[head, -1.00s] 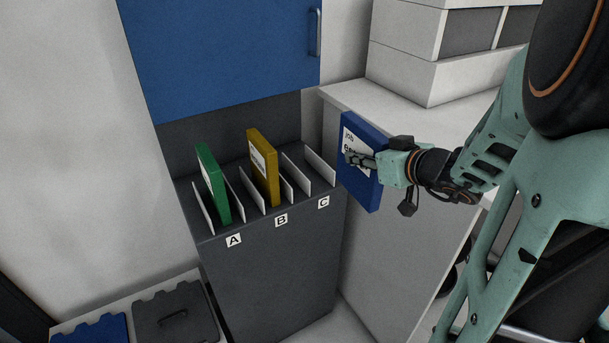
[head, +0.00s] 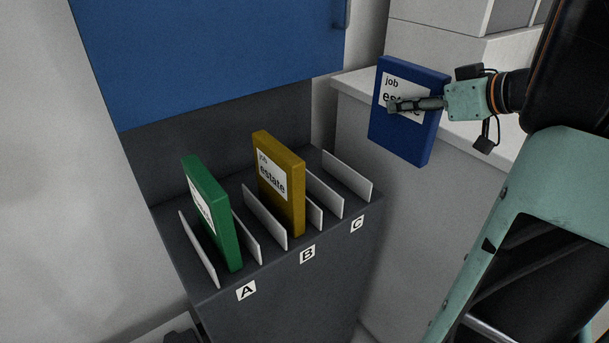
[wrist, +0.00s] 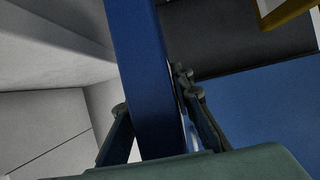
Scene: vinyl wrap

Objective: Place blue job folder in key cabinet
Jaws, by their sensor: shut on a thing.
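My gripper (head: 415,105) is shut on the blue job folder (head: 426,140), which it holds upright in the air to the right of the cabinet. The folder's white label reads "job" and part of "estate", partly hidden by a finger. In the wrist view the blue folder (wrist: 145,70) runs between the two fingers (wrist: 160,125). The dark grey key cabinet (head: 300,290) has white dividers and slots marked A, B and C. A green folder (head: 213,215) stands in slot A and a yellow folder (head: 281,185) in slot B. Slot C (head: 335,185) holds no folder.
A blue panel (head: 210,60) with a handle is above the cabinet's back. A white counter (head: 365,90) with white box units (head: 430,45) stands behind and right of the folder. Plain wall (head: 60,180) is at left.

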